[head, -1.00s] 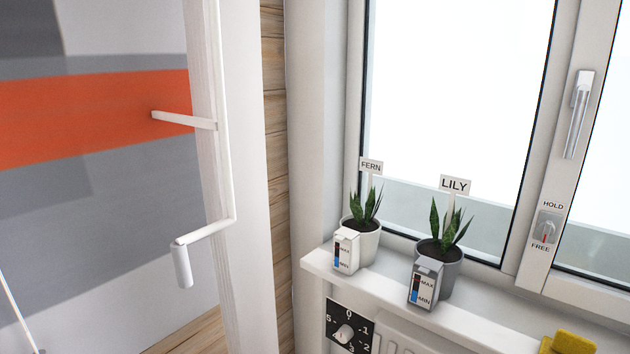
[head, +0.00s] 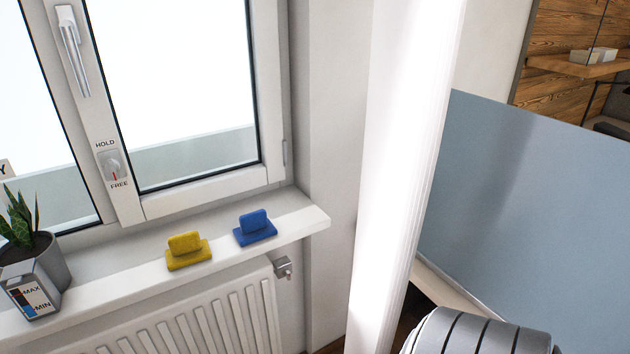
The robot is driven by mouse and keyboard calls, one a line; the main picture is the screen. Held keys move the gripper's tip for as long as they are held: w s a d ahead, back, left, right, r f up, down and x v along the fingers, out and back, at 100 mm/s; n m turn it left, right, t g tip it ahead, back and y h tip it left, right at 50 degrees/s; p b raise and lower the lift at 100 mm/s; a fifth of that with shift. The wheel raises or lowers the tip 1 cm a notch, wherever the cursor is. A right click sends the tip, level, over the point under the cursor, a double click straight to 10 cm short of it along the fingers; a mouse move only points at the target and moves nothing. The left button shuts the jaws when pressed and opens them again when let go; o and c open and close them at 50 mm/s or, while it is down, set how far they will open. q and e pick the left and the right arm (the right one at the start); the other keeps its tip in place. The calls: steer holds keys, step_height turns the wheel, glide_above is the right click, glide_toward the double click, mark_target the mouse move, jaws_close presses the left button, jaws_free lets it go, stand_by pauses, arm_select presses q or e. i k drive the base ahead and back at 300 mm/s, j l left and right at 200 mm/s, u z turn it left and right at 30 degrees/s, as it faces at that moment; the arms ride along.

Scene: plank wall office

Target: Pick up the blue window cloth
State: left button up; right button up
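The blue window cloth (head: 255,230) lies folded on the white window sill, near its right end. It has a flat base part and a raised upright part. Nothing touches it. A similar yellow cloth (head: 187,253) lies to its left on the same sill, with a small gap between them. Neither my left nor my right gripper shows in the head view.
The window sill (head: 120,283) runs above a white radiator (head: 190,325) with a valve (head: 283,268). A potted plant (head: 28,255) stands at the left. A white vertical post (head: 400,150) and a blue-grey panel (head: 540,200) are to the right.

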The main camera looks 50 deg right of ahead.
mark_target(255, 226)
steer(key=z, duration=1.25)
